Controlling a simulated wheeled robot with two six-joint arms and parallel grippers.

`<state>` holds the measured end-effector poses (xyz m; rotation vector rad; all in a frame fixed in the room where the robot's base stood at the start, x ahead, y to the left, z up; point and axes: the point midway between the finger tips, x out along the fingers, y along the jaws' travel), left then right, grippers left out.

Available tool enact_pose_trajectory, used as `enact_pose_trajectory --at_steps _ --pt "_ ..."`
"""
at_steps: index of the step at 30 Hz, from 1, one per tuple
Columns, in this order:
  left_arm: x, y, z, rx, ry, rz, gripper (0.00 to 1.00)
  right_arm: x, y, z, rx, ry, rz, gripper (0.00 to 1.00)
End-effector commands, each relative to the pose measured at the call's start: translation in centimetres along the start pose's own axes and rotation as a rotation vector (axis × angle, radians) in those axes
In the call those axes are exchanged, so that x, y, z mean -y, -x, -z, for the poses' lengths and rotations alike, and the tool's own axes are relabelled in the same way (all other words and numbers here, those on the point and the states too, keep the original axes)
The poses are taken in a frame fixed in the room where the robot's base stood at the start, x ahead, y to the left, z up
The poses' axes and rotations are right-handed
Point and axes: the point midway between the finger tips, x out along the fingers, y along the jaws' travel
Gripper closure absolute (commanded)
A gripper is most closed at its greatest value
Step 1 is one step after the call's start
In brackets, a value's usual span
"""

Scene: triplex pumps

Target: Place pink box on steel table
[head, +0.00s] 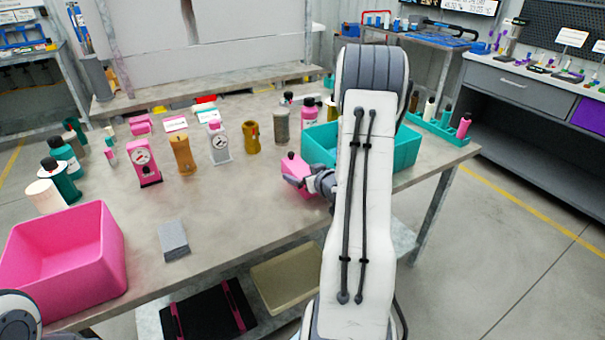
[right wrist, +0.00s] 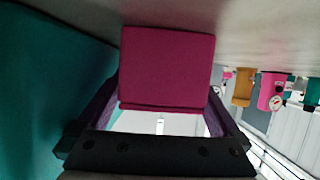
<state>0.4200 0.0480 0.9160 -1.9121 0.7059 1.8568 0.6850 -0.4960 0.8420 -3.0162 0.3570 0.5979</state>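The steel table (head: 225,215) fills the middle of the head view. A small pink box (head: 295,168) is at my right gripper (head: 308,182), left of the teal bin. In the right wrist view the pink box (right wrist: 166,68) sits between the two dark fingers of my right gripper (right wrist: 165,110), which are closed against its sides. The box is at or just above the tabletop; I cannot tell whether it touches. My right arm hides part of the gripper. Only a piece of my left arm shows at the lower left; its gripper is out of view.
A teal bin (head: 320,140) stands right beside the gripper, partly behind my arm. A large pink bin (head: 65,255) is at the left front, with a grey block (head: 173,240) near it. Several pumps and bottles stand along the back. The table's middle front is clear.

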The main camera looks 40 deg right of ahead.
Motion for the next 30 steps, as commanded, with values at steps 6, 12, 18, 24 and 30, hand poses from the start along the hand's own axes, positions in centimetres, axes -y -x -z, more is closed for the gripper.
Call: enact_pose_trajectory --at_steps 6,12,18,24,30 --pt "0.0 0.3 0.0 0.0 0.0 0.0 0.61 0.0 0.2 0.4 0.0 0.0 0.0 0.0" --pt "0.0 0.2 0.0 0.0 0.0 0.0 0.61 -0.1 2.9 0.3 0.0 -0.001 -0.004 0.0" --pt "0.0 0.4 0.0 0.0 0.0 0.0 0.61 -0.2 7.4 0.4 -0.001 -0.001 -0.006 0.0" --pt "0.0 0.6 0.0 0.0 0.0 0.0 0.61 -0.1 10.8 0.3 0.0 -0.001 -0.004 0.0" --pt "-0.1 0.7 0.0 0.0 0.0 0.0 0.61 0.0 12.1 0.3 0.0 0.0 -0.001 0.0"
